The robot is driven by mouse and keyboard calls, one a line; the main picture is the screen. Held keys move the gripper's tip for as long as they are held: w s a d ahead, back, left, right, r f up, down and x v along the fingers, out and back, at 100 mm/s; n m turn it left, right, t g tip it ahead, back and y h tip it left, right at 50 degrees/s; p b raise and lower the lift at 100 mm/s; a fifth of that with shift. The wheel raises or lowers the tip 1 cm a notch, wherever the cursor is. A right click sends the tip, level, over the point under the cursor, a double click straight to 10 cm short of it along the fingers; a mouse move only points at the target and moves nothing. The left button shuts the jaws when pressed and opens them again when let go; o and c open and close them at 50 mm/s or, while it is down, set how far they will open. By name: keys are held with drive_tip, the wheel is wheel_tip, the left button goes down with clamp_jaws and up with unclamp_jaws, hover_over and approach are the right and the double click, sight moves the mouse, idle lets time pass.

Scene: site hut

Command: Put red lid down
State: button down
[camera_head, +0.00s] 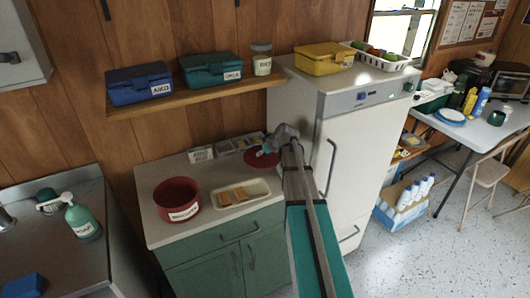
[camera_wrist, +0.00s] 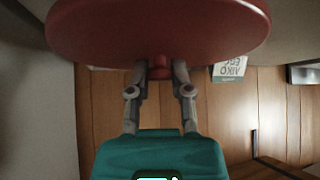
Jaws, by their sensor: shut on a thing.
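The red lid (camera_head: 258,160) is a round disc over the back right of the green cabinet's counter, beside the fridge. In the wrist view the lid (camera_wrist: 160,25) fills the top of the picture. My gripper (camera_wrist: 160,70) is shut on its small red knob (camera_wrist: 159,62). In the head view my gripper (camera_head: 268,149) partly covers the lid. I cannot tell whether the lid touches the counter. An open red tub (camera_head: 177,211) with a white label stands on the counter's left side.
A cream tray (camera_head: 262,197) with brown pieces lies on the counter (camera_head: 213,223) right of the tub. Small labelled boxes (camera_head: 201,154) and a grey divided tray (camera_head: 226,147) stand along the wall. The fridge (camera_head: 359,130) bounds the right side. A shelf (camera_head: 200,94) with boxes hangs above.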

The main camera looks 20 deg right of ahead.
drive_tip(key=shift+f, duration=0.15)
drive_tip(key=c, duration=0.5)
unclamp_jaws()
drive_tip(key=shift+c, duration=0.2)
drive_tip(key=shift+r, duration=0.2)
drive_tip(key=shift+r+p, duration=0.4)
drive_tip(key=shift+p, duration=0.05)
drive_tip(key=p+v, duration=0.8)
drive_tip(key=v, duration=0.3)
drive_tip(key=shift+s+r+p, duration=0.2)
drive_tip(key=shift+s+p, duration=0.1)
drive_tip(key=shift+p, duration=0.05)
drive_tip(key=shift+d, duration=0.1)
